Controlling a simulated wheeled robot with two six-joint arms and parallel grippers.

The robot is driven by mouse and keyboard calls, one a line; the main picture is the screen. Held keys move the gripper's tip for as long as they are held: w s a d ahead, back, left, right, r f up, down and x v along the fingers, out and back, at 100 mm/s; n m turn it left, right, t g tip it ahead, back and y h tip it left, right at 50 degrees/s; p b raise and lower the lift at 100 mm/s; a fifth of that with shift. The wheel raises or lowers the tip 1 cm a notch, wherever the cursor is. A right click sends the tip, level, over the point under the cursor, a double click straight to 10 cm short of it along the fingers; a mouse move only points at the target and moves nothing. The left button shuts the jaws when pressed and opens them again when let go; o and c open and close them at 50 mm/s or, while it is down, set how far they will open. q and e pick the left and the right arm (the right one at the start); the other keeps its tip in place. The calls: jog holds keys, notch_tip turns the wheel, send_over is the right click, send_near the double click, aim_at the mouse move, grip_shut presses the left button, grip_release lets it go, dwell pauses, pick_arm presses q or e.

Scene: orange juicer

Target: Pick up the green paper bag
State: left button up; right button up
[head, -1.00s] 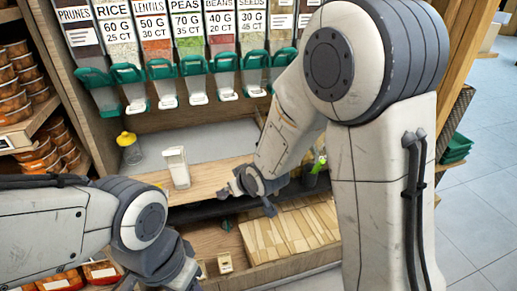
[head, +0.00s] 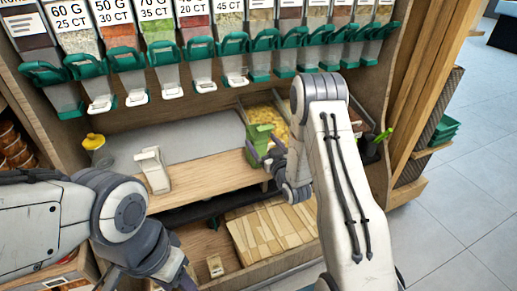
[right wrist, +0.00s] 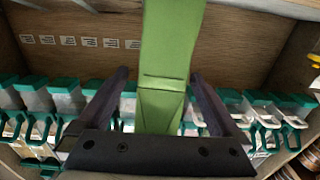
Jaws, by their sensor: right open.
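The green paper bag (head: 259,141) stands upright at the right end of the wooden shelf, in front of a tray of yellow food. My right gripper (head: 274,161) is right at it, partly covered by my own arm. In the right wrist view the bag (right wrist: 170,60) rises between the two dark fingers of the right gripper (right wrist: 160,78). The fingers are apart, with gaps beside the bag. My left arm's wrist is at the lower left of the head view; its jaws cannot be made out.
A row of dispensers with green handles (head: 155,85) hangs above the shelf (head: 215,172). A white scoop-like holder (head: 153,170) and a yellow-capped bottle (head: 95,145) stand to the left. Flat wooden-patterned packs (head: 270,235) lie below. The shelf's middle is clear.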

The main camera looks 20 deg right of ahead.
aim_at(252, 131)
jog(key=shift+w+a, duration=0.65)
jog(key=shift+w, duration=0.35)
jog(key=w, duration=0.5)
jog(key=shift+w+p, duration=0.1)
jog(key=shift+p, duration=0.25)
grip_shut()
